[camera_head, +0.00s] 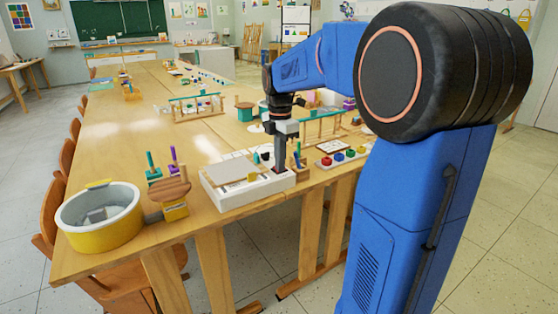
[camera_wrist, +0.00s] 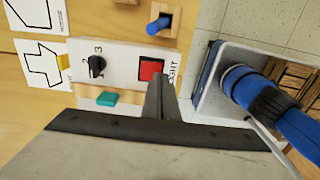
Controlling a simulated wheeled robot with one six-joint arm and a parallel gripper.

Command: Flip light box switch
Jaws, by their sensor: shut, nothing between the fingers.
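The light box (camera_head: 226,199) is a white, low box at the near edge of the long wooden table in the head view. In the wrist view its white panel (camera_wrist: 121,64) carries a red switch (camera_wrist: 151,69) in a dark frame beside the word LIGHT, and a black dial (camera_wrist: 97,66) with numbers. My gripper (camera_head: 280,168) points down over the right end of the box. In the wrist view my gripper (camera_wrist: 161,82) is shut and empty, its tips close to the red switch. I cannot tell whether they touch it, or which way the switch is set.
A wooden holder (camera_head: 302,173) with coloured sticks stands just right of the box. A tray with coloured knobs (camera_head: 343,158) lies farther right. A stacking toy (camera_head: 168,190) and a yellow-and-white tub (camera_head: 100,228) stand to the left. The table's middle left (camera_head: 110,155) is clear.

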